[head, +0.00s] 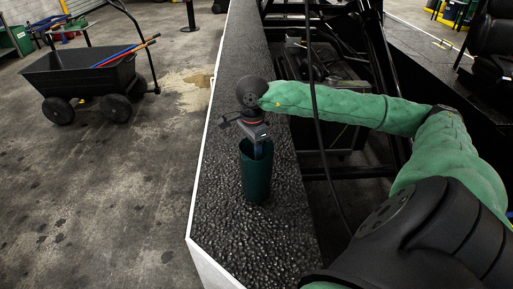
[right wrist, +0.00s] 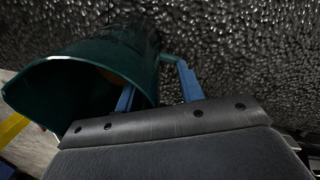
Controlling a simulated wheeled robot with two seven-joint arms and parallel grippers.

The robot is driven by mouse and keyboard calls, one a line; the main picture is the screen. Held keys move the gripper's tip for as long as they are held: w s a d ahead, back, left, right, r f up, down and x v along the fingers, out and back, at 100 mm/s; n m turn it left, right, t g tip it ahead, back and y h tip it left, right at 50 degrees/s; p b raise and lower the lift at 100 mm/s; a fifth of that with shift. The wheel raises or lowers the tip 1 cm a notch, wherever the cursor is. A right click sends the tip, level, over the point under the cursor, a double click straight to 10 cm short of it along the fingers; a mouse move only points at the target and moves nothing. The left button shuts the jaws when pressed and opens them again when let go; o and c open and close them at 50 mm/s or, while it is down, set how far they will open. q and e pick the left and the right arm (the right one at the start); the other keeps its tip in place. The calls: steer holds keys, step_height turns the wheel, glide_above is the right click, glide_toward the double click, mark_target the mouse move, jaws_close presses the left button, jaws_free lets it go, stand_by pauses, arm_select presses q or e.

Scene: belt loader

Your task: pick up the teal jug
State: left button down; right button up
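The teal jug (head: 256,177) stands upright on the black textured belt surface in the head view. My right gripper (head: 257,150) is at its top, pointing down. In the right wrist view the jug (right wrist: 105,62) shows its open mouth at the left. The blue fingers of my right gripper (right wrist: 158,88) are apart: one overlaps the mouth and seems to be inside it, the other is outside, by the handle (right wrist: 172,60). The near rim lies between them. Contact between fingers and jug cannot be told. My left gripper is not in view.
The black belt surface (head: 240,235) is clear around the jug, with a pale edge at its left. A black cart (head: 82,75) with long-handled tools stands on the concrete floor at the left. Dark metal framework (head: 350,60) and a black seat (head: 492,45) are at the right.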

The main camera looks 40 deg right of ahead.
jaws_close()
stand_by(1.4)
